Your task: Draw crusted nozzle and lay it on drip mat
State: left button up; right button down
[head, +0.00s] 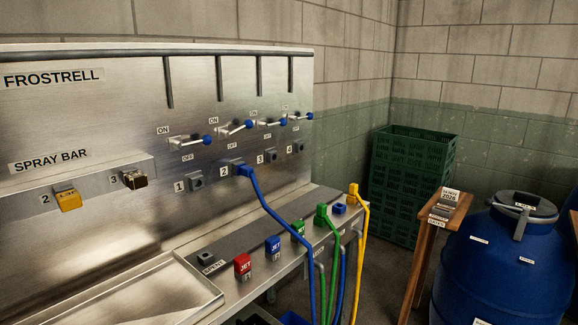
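The crusted nozzle (134,179) is a dark block with a brownish, encrusted face, seated at position 3 of the spray bar (105,176) on the steel panel. A yellow nozzle (68,199) sits beside it at position 2. No surface is clearly identifiable as the drip mat. A shallow metal tray (208,292) with a raised rim lies at the lower left, empty where it shows. Neither gripper is in view.
A dark strip holds a red JET block (243,265), a blue JET block (273,246) and a green block (297,230). A blue hose (265,204) runs from socket 2. Green and yellow hoses hang at the bench edge. Levers (234,128), green crates (411,185) and a blue drum (500,262) stand beyond.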

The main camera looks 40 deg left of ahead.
aim_at(135, 181)
jog(key=i+u, duration=0.2)
jog(key=i, duration=0.55)
jog(key=i+l+u, duration=0.15)
jog(key=i, duration=0.6)
jog(key=i+u, duration=0.2)
jog(key=u, duration=0.25)
jog(key=i+l+u, duration=0.1)
jog(key=u, duration=0.3)
jog(key=i+l+u, duration=0.15)
jog(key=u, duration=0.3)
jog(key=i+l+u, duration=0.2)
jog(key=u, duration=0.25)
jog(key=i+u, duration=0.2)
jog(key=u, duration=0.25)
jog(key=i+l+u, duration=0.15)
jog(key=u, duration=0.35)
jog(key=i+l+u, duration=0.15)
jog(key=u, duration=0.3)
